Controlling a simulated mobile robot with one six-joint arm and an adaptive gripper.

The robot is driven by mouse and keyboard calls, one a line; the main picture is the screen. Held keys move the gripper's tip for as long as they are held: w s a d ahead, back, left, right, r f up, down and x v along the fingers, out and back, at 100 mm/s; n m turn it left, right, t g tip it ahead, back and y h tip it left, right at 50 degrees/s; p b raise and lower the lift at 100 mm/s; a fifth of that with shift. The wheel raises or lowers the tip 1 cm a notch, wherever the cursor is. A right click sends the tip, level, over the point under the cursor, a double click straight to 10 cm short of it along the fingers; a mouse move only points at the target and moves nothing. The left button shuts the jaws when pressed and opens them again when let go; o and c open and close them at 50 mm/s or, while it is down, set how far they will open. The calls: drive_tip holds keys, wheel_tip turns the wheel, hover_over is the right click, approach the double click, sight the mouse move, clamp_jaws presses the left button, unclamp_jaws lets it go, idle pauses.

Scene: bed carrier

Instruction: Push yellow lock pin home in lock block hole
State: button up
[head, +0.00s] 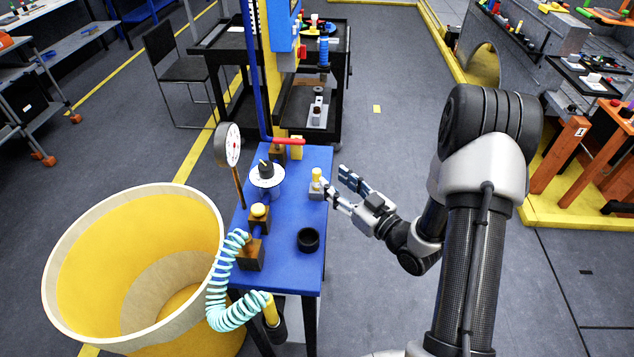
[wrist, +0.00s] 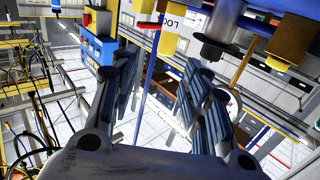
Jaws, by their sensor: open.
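The yellow lock pin (head: 317,174) stands upright in the top of the small grey lock block (head: 316,192), near the right edge of the blue table. Its head stands above the block. How deep it sits, and the hole itself, I cannot see. My gripper (head: 338,182) is open and empty, just right of the block, with its fingers pointing towards it. Whether a finger touches the block I cannot tell. In the tilted wrist view, a yellow piece that looks like the pin (wrist: 168,44) shows beyond the open fingers, below a plate lettered "LOC" (wrist: 174,18).
The blue table (head: 283,270) also holds a black ring (head: 308,240), a white dial with a black knob (head: 266,175) and brown blocks with a coiled hose (head: 222,290). A round gauge (head: 228,146) stands at the left. A red handle (head: 288,141) lies behind. A large yellow bin (head: 130,270) stands left.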

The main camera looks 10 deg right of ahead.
sight(319, 175)
drive_tip(key=x, duration=0.2)
drive_tip(key=b+x, duration=0.1)
drive_tip(key=x, duration=0.1)
drive_tip(key=f+b+x, duration=0.1)
drive_tip(key=x, duration=0.2)
drive_tip(key=shift+s+a, duration=0.2)
drive_tip(key=shift+a, duration=0.05)
drive_tip(key=shift+w+a, duration=0.1)
drive_tip(key=shift+w, duration=0.25)
clamp_jaws()
